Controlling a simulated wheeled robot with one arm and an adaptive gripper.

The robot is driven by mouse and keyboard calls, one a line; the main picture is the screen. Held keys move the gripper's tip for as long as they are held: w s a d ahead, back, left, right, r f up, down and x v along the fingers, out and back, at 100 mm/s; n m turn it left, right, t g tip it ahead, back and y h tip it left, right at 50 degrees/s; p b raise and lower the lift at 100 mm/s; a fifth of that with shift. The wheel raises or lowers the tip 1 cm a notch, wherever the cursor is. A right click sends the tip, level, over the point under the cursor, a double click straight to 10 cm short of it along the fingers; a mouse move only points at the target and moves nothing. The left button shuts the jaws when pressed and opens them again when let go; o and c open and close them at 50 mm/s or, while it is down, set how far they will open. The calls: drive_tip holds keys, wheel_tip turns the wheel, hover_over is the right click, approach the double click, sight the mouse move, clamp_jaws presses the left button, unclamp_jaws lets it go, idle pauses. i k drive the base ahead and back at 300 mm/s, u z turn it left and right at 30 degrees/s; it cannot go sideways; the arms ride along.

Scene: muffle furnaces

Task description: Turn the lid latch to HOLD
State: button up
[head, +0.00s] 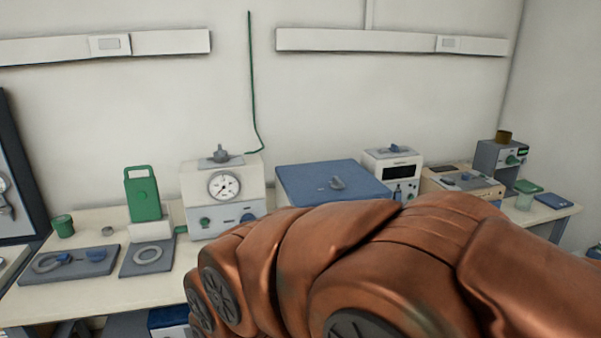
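A box-shaped unit with a blue lid (322,178) stands on the bench at the middle of the head view. My copper-coloured arm crosses the lower middle and right, hiding the front of this unit. My gripper is not in view, so I cannot tell its state or its distance from the latch.
A white unit with a round gauge (224,186) stands left of the blue lid. A green holder (143,194) and grey mats (70,262) are further left. A small white instrument (393,168) and a beige unit (462,184) stand to the right. The wall above is mostly clear.

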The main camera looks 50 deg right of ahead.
sight(337, 184)
drive_tip(key=z, duration=0.3)
drive_tip(key=i, duration=0.85)
drive_tip(key=z, duration=0.6)
